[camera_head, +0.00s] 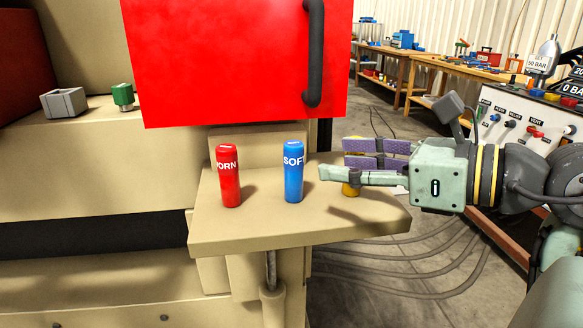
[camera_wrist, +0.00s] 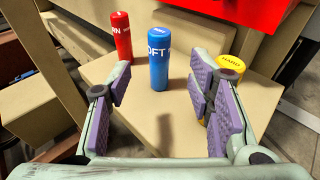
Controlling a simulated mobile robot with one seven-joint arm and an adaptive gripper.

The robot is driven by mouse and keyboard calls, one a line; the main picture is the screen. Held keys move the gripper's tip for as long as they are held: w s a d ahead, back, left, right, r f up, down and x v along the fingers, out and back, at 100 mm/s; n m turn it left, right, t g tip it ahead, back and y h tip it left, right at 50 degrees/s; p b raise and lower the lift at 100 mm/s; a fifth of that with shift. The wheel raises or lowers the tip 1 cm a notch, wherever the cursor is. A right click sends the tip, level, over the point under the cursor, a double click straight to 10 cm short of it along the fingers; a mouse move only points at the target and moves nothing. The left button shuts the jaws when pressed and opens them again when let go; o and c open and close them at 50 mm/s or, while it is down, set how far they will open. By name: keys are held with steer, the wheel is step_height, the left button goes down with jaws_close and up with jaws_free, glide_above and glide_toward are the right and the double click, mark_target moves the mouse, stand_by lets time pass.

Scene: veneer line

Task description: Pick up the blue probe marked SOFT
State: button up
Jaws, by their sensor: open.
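The blue probe marked SOFT (camera_head: 293,172) stands upright on the beige shelf (camera_head: 240,234), between a red probe (camera_head: 228,176) and a yellow probe (camera_head: 352,187). My gripper (camera_head: 332,161) is to the right of the blue probe, open and empty, with its fingers pointing left towards it. In the head view the gripper hides most of the yellow probe. In the wrist view the blue probe (camera_wrist: 158,62) stands ahead of the fingers and between their lines, with a gap left. My gripper (camera_wrist: 160,100) shows its purple pads there.
In the wrist view the yellow probe, marked HARD (camera_wrist: 230,67), is close beside the right finger. A red panel with a dark handle (camera_head: 314,55) hangs above and behind the shelf. A control box (camera_head: 520,120) stands at right. Cables lie on the floor.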

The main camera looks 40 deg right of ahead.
mark_target(302, 159)
steer(key=p+x, duration=0.2)
steer(key=x, duration=0.7)
steer(key=shift+w+a, duration=0.1)
steer(key=shift+c, duration=0.6)
jaws_close()
